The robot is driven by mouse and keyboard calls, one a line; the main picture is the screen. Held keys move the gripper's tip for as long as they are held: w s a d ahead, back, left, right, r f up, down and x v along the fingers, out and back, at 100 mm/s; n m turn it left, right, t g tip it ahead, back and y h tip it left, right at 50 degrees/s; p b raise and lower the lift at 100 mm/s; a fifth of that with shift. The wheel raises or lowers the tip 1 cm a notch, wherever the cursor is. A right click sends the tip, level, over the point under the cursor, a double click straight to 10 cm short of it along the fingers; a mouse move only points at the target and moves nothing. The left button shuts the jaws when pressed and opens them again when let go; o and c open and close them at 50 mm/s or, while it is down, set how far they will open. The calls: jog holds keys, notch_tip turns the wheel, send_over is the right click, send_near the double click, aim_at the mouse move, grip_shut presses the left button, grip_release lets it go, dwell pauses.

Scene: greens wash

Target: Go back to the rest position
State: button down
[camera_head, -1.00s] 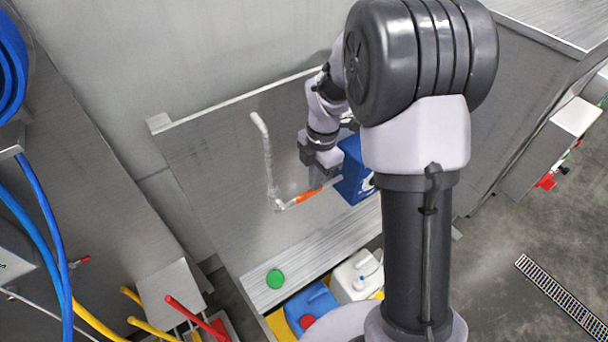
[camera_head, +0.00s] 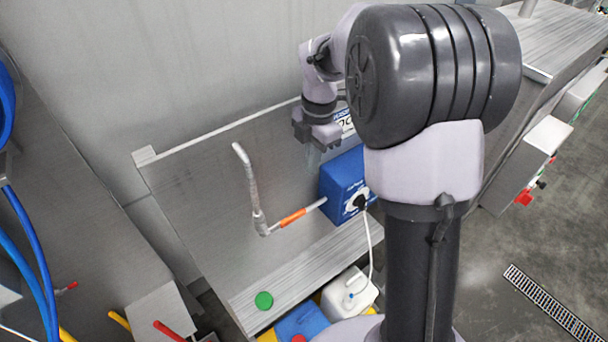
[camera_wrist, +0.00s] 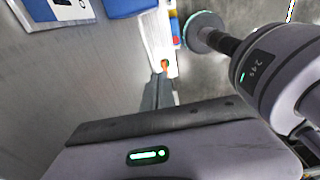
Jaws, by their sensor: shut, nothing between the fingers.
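My gripper (camera_head: 313,157) hangs fingers-down in front of the steel back panel (camera_head: 200,190), above and left of a blue box (camera_head: 343,186). It is clear of the bent metal pipe (camera_head: 248,188) with its orange sleeve (camera_head: 293,217), which ends close to the box. In the wrist view my gripper's fingers (camera_wrist: 159,82) are together with nothing held. My arm column hides part of the area right of the blue box.
A green round cap (camera_head: 264,300) sits on the steel ledge (camera_head: 310,262). Below are a white jug (camera_head: 349,292) and a blue jug (camera_head: 302,320). Blue hoses (camera_head: 35,250) hang at the left. Open floor with a drain grate (camera_head: 553,305) lies at the right.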

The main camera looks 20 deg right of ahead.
jog(key=s+a+f+m+t+b, duration=0.3)
jog(key=s+f+m+b, duration=0.8)
jog(key=b, duration=0.7)
jog(key=s+a+f+m+t+y+b, duration=0.1)
jog(key=s+a+f+m+t+b, duration=0.2)
jog(key=s+f+m+b, duration=0.9)
notch_tip(320, 180, down, 3)
jog(key=a+m+b, duration=0.2)
jog(key=m+b, duration=0.1)
jog(key=b, duration=0.3)
jog(key=shift+a, duration=0.15)
jog(key=shift+r, duration=0.1)
